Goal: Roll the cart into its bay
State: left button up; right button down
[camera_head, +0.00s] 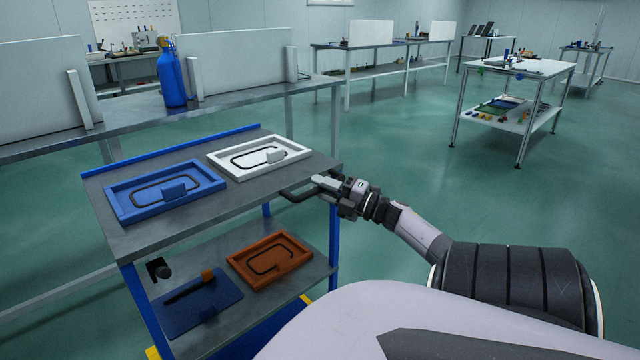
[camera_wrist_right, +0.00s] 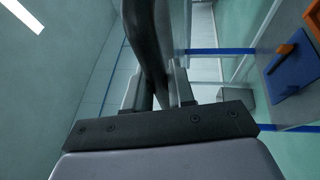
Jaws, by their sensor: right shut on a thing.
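The cart (camera_head: 190,222) has grey shelves and a blue frame, and stands at the left in the head view, beside a long grey bench. My right gripper (camera_head: 322,184) is shut on the cart's dark handle (camera_head: 293,196) at the right end of the top shelf. In the right wrist view the handle (camera_wrist_right: 147,40) runs between the fingers of my gripper (camera_wrist_right: 158,92). Yellow patches (camera_head: 152,352) show low by the cart's near corners; I cannot tell whether they mark the bay. The wheels are hidden. My left gripper is out of view.
A blue tray (camera_head: 120,207) and a white tray (camera_head: 217,160) lie on the top shelf. An orange tray (camera_head: 236,266) and a blue board (camera_head: 180,322) lie below. The bench (camera_head: 130,113) carries a blue bottle (camera_head: 172,78). Green floor (camera_head: 400,150) is open to the right.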

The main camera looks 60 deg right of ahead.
jog(key=shift+w+r, duration=0.1)
jog(key=shift+r, duration=0.15)
jog(key=c, duration=1.1)
grip_release()
jog(key=shift+o, duration=0.2)
jog(key=shift+f, duration=0.1)
jog(key=shift+s+f, duration=0.15)
jog(key=shift+s, duration=0.05)
jog(key=s, duration=0.6)
jog(key=shift+s+d+f+p, duration=0.15)
jog(key=shift+s+f+p, duration=0.15)
jog(key=shift+f+p, duration=0.15)
